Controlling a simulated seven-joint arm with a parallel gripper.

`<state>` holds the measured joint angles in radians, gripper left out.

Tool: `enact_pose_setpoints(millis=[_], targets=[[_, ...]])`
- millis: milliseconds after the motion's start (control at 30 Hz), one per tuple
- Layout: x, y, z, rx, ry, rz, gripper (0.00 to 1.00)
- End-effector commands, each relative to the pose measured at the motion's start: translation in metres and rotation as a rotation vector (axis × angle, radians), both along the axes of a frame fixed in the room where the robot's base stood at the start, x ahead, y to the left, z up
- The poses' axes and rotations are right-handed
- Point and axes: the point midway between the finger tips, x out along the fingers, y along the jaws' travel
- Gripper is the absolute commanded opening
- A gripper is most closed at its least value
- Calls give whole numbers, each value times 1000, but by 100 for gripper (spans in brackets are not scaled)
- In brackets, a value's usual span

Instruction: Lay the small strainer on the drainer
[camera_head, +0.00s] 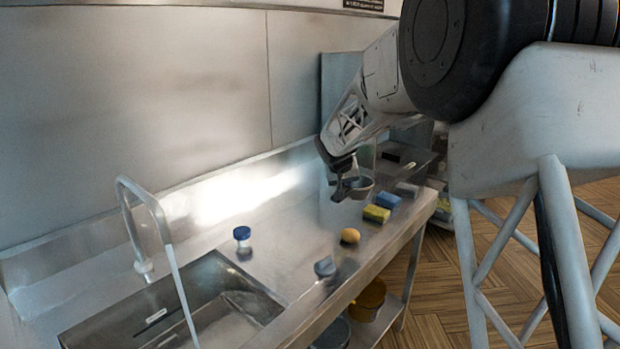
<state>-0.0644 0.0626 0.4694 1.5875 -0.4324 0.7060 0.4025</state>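My gripper (343,190) points down over the right part of the steel counter. A small grey round cup shape (362,185), which looks like the small strainer, shows right at its fingers. The fingers overlap it, and I cannot tell whether they grip it or are only in front of it. The finger gap is too small and dark to read. A dark, shallow steel tray-like unit (412,158) at the counter's far right end may be the drainer. It is partly hidden by my arm.
A sink (130,318) with a running tap (148,215) is at left. A blue-capped jar (242,239), a grey-blue object (324,267), an orange-yellow round item (350,236), a yellow sponge (376,214) and a blue block (388,200) stand on the counter (290,235).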

Motion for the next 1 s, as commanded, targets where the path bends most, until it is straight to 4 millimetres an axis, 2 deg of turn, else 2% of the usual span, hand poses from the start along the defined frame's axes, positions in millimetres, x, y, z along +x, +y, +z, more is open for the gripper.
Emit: enact_pose_setpoints(millis=[267,700,800,1000], targets=[[8,45,-10,3,7,-8,0],[15,156,-35,5,18,-41,0],[14,174,-38,3,17,-47,0],[14,193,-42,3,18,-55,0]])
